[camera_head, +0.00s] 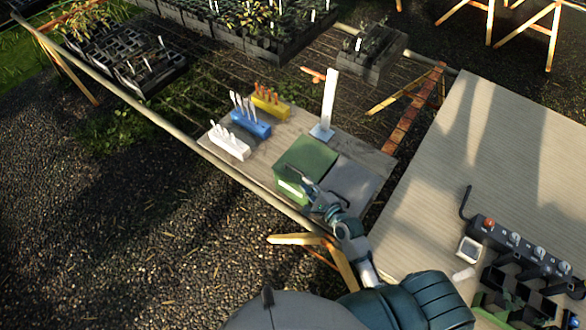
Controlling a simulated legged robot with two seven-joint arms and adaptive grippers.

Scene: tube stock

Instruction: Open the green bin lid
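The green bin (284,173) stands on a small wooden board on the slatted bench, in the middle of the view. Its flat green lid (308,155) appears to lie closed on top. A pale label shows on its near side. My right gripper (299,181) is at the bin's near right edge, with its fingers close to or touching the lid edge; I cannot tell which. The fingers are small and dark, and their gap is unclear. My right arm hides part of the bin's near right corner. My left gripper is not in view.
A grey flat-topped box (355,180) adjoins the bin on the right. A white upright post (329,103) stands behind it. White (230,147), blue (251,124) and yellow (270,106) label holders stand at left. A wooden table (470,150) with trays is at right.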

